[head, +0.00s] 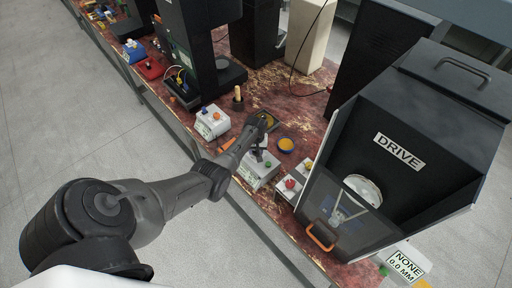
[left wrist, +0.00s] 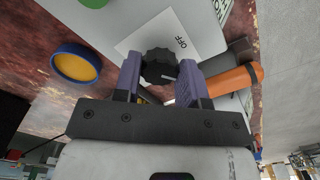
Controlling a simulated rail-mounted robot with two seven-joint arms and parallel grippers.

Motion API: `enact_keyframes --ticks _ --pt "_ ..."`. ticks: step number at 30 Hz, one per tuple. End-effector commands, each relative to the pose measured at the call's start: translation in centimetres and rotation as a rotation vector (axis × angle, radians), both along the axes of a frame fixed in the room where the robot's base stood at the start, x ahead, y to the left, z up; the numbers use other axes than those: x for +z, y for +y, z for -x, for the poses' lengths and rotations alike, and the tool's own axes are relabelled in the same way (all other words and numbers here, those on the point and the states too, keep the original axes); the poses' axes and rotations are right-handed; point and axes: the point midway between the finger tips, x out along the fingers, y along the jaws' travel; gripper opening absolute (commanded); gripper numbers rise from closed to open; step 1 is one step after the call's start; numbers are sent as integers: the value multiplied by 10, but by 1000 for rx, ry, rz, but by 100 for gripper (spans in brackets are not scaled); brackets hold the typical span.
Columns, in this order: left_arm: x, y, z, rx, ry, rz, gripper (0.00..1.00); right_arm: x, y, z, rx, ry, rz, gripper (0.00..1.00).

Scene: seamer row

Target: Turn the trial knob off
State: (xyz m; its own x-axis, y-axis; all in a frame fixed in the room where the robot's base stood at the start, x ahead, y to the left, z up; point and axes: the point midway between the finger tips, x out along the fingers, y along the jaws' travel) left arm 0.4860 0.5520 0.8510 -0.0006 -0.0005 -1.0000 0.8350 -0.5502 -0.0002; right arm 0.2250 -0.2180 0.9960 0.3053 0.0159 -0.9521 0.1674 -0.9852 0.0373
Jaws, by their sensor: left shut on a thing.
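The black, lobed trial knob (left wrist: 157,62) sits on a white plate marked OFF (left wrist: 181,43) in the left wrist view. A small pale mark shows on its lower right side, away from the OFF print. My left gripper (left wrist: 160,72) has its two purple fingers on either side of the knob and is shut on it. In the head view the left gripper (head: 257,148) is over the grey control box (head: 262,178) with a green button (head: 267,163). The fingers and arm partly hide the box top there. My right gripper is not in view.
A yellow disc in a blue ring (left wrist: 77,66) lies left of the box, and an orange-handled tool (left wrist: 232,80) lies close to the right finger. The dark DRIVE housing (head: 420,130) stands to the right. A white box (head: 213,122) stands to the left.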

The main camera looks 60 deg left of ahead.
Motion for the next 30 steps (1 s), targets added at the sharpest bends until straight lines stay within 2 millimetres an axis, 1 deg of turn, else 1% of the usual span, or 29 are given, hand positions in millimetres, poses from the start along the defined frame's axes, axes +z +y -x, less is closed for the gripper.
enact_keyframes --ticks 1,12,21,30 --pt "3 0 0 46 0 0 14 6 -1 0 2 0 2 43" --pt "2 0 -1 396 -1 0 14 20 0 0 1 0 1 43" --pt "1 0 -1 667 0 0 14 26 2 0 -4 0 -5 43" --pt "0 0 -1 870 -1 -1 14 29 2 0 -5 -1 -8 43"
